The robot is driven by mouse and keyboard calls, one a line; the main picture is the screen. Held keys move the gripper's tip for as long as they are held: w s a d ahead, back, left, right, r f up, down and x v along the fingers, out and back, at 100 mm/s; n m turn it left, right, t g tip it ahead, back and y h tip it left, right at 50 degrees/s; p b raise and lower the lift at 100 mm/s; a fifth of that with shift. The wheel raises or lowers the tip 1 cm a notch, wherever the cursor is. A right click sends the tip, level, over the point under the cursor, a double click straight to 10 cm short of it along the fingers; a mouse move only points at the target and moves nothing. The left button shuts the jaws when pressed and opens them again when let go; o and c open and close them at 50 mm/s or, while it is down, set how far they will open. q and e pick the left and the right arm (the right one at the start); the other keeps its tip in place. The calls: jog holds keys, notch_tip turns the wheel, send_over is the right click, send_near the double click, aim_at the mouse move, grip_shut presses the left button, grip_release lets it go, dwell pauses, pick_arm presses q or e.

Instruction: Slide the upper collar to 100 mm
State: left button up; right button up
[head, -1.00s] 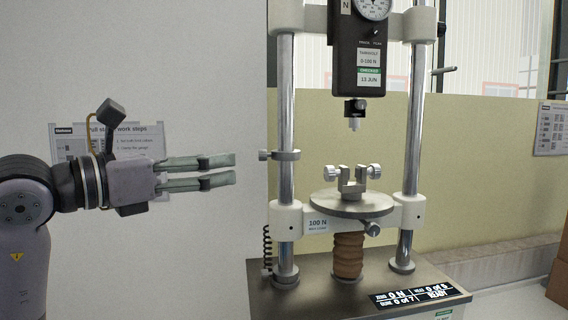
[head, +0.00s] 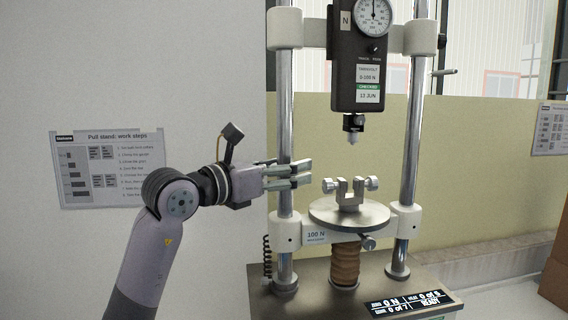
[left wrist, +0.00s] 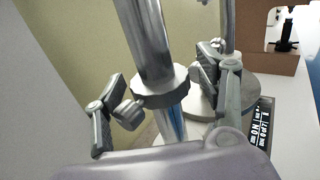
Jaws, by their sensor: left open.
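A grey ring collar (left wrist: 162,88) with a side thumb screw (left wrist: 128,113) sits around the stand's left steel column (left wrist: 143,40) in the left wrist view. My left gripper (head: 305,172) is open at that column in the head view, and its fingers largely hide the collar there. In the left wrist view, one finger of the left gripper (left wrist: 160,82) is on each side of the column and collar; I cannot tell whether they touch. The column also shows in the head view (head: 285,105). No scale reading is legible. My right gripper is not in view.
The black force gauge (head: 357,75) hangs right of the column. A round table (head: 349,213) with a clamp stands close right of my fingers, above a white lower crosshead (head: 286,230). A wall poster (head: 110,167) is behind my arm.

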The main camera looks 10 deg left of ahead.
pick_arm(q)
grip_shut()
dwell(0.9)
